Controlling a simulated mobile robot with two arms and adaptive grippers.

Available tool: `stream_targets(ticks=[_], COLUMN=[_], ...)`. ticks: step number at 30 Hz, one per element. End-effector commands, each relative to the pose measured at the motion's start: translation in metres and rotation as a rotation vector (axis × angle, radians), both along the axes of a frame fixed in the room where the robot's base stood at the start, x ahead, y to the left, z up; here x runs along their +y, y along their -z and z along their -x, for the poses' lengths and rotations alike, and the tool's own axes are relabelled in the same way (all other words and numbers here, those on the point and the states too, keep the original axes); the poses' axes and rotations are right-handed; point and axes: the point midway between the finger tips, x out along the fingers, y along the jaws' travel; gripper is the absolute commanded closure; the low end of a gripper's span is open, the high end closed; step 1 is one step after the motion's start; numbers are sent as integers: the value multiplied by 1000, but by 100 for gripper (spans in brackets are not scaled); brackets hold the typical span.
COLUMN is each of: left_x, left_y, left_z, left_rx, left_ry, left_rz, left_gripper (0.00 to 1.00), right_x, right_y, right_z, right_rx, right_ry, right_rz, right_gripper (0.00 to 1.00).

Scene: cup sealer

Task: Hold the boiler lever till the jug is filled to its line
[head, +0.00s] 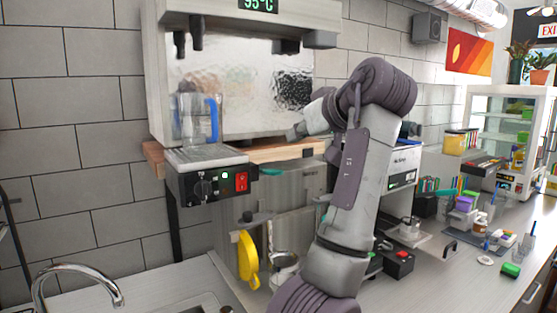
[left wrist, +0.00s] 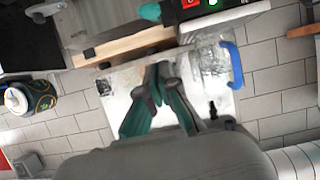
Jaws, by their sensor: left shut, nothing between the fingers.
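The clear jug (head: 194,122) with a blue handle stands on the tray under the boiler (head: 240,20) in the head view. It also shows in the left wrist view (left wrist: 210,66). I cannot make out its water level or its line. A dark tap (head: 196,38) hangs above the jug; I cannot clearly pick out the lever. My left gripper (head: 292,133) is to the right of the jug, apart from it, in front of the steel panel. In the left wrist view its fingers (left wrist: 159,72) are together and empty. My right gripper is not in view.
A control box (head: 215,183) with a red switch sits below the jug, with a teal piece (head: 271,172) at its right. A yellow object (head: 248,258) and a metal pitcher (head: 285,268) are lower. A tap (head: 75,285) stands front left. The right counter is cluttered.

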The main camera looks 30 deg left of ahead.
Motion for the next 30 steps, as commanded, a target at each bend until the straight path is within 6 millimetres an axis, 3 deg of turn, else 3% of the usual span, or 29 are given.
stream_targets(ticks=[11, 18, 30], left_x=[65, 60, 58], left_y=[28, 61, 73], left_z=[-37, -36, -34], left_rx=[5, 4, 1], left_ry=[-4, -1, -1], left_rz=[-1, -1, -2], left_gripper=[100, 100, 100], right_x=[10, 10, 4], right_y=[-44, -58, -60], right_z=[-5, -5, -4], right_rx=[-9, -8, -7], right_ry=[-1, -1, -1], right_rz=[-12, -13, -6], right_gripper=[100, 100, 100])
